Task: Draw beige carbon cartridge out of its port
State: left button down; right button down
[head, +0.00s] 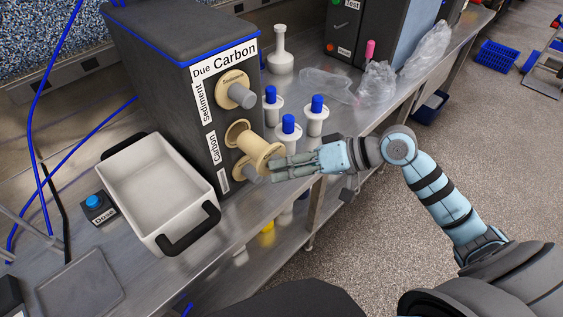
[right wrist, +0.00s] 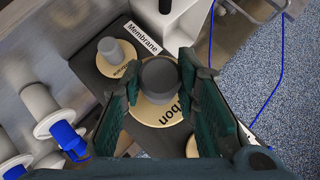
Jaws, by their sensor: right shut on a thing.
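The beige carbon cartridge (head: 258,148) stands out from the front of the grey machine (head: 165,95), in line with a round beige port ring (head: 237,133) beside the "Carbon" label. A length of its beige barrel shows between the ring and its flange. Whether its inner end is still inside the port cannot be told. My right gripper (head: 277,167) is shut on the cartridge's grey knob. In the right wrist view the knob (right wrist: 160,80) sits between the fingers, with the beige, "Carbon"-lettered flange (right wrist: 150,112) behind it. My left gripper is not in view.
Another grey-knobbed cartridge (head: 240,94) sits above, and a further one lies just below, partly hidden. Several blue-capped white pieces (head: 289,127) stand close to the right. A white bin with black handles (head: 150,190) stands at left, near a blue button (head: 93,201).

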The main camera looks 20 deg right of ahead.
jog(key=shift+s+d+r, duration=0.1)
jog(key=shift+s+d, duration=0.05)
jog(key=shift+s, duration=0.45)
jog(key=shift+r, duration=0.1)
notch_tip(320, 180, up, 8)
jog(key=p, duration=0.1)
dwell(0.5)
jog(key=shift+f, duration=0.2)
